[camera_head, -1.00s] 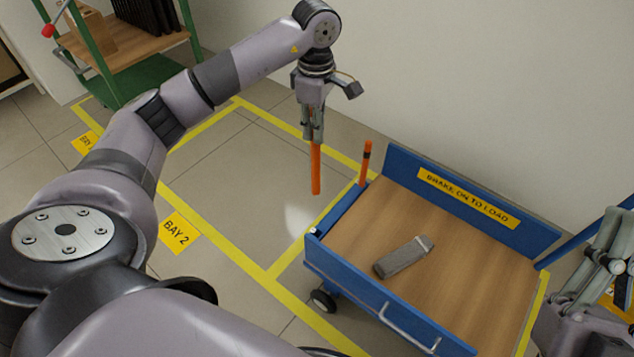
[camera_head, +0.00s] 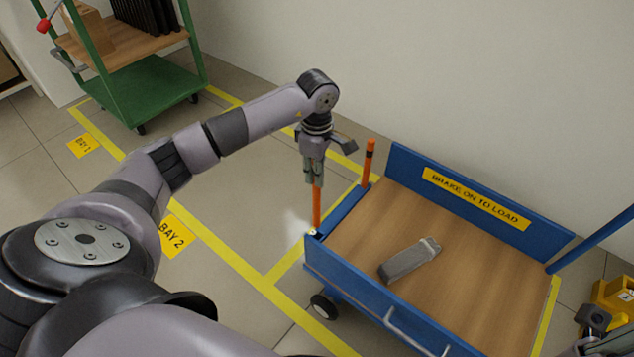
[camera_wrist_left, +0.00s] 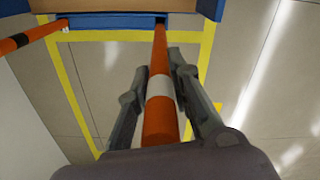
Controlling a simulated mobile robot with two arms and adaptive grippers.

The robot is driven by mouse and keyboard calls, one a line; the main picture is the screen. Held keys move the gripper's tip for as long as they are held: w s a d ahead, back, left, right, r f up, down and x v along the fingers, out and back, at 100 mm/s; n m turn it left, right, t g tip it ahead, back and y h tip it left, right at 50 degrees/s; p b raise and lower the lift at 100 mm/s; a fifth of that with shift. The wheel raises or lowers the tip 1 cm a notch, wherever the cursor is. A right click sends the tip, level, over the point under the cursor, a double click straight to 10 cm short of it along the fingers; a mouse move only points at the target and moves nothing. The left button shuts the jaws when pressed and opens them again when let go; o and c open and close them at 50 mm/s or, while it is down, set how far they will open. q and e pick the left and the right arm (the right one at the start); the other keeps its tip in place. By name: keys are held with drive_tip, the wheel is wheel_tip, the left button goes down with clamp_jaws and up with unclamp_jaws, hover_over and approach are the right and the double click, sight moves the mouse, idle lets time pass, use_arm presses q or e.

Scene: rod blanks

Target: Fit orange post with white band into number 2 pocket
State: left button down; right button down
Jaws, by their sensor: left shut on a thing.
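My left gripper (camera_head: 314,178) is shut on the orange post with the white band (camera_head: 316,208). The post hangs upright, its lower end at the left corner of the blue cart (camera_head: 345,262). In the left wrist view the post (camera_wrist_left: 159,65) runs between the fingers (camera_wrist_left: 160,100), its white band beside them and its far end over the cart's blue edge (camera_wrist_left: 110,21). I cannot tell whether the tip is above or inside a pocket. No pocket number is readable. My right gripper's fingers are out of view.
Another orange post with a black band (camera_head: 368,162) stands at the cart's back left corner. A grey block (camera_head: 409,260) lies on the wooden deck (camera_head: 470,285). A green trolley (camera_head: 150,85) stands at the back left. The cart's back panel (camera_head: 480,205) rises near the wall.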

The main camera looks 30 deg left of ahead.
sight(316, 191)
use_arm(q)
drive_tip(key=shift+f+b, duration=0.45)
drive_tip(key=shift+f, duration=1.2)
